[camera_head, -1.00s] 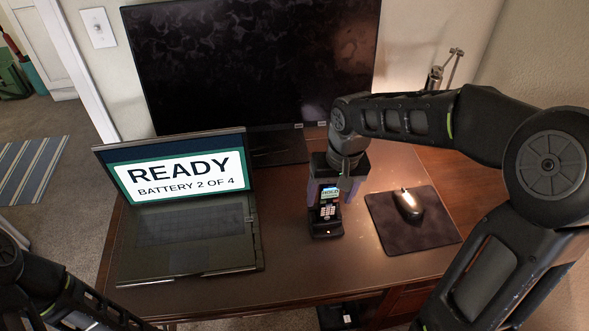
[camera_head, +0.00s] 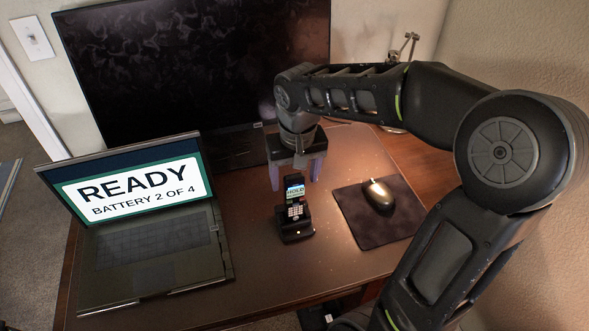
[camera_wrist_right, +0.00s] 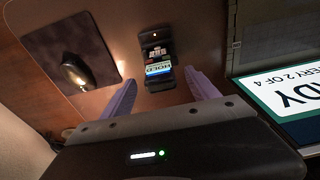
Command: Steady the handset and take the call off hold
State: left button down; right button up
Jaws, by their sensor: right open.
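The black handset (camera_head: 294,199) stands upright in its small dark base (camera_head: 297,232) on the desk, its lit screen reading HOLD above a keypad. My right gripper (camera_head: 295,182) is open, its two purple fingers pointing down just behind and above the handset, with nothing between them that I can make out. In the right wrist view the handset (camera_wrist_right: 157,62) lies ahead of the open gripper (camera_wrist_right: 160,95), between the lines of the two fingers and apart from them. My left gripper is out of view.
An open laptop (camera_head: 150,258) reading READY, BATTERY 2 OF 4 stands left of the handset. A mouse (camera_head: 378,194) rests on a dark mat (camera_head: 355,225) to the right. A large monitor (camera_head: 190,75) stands behind. The desk in front of the base is clear.

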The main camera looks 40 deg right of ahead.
aim_at(294, 190)
jog(key=f, duration=0.5)
jog(key=shift+w+d+f, duration=0.1)
jog(key=shift+w+f, duration=0.2)
jog(key=shift+c, duration=0.2)
grip_shut()
dwell(0.4)
dwell(1.7)
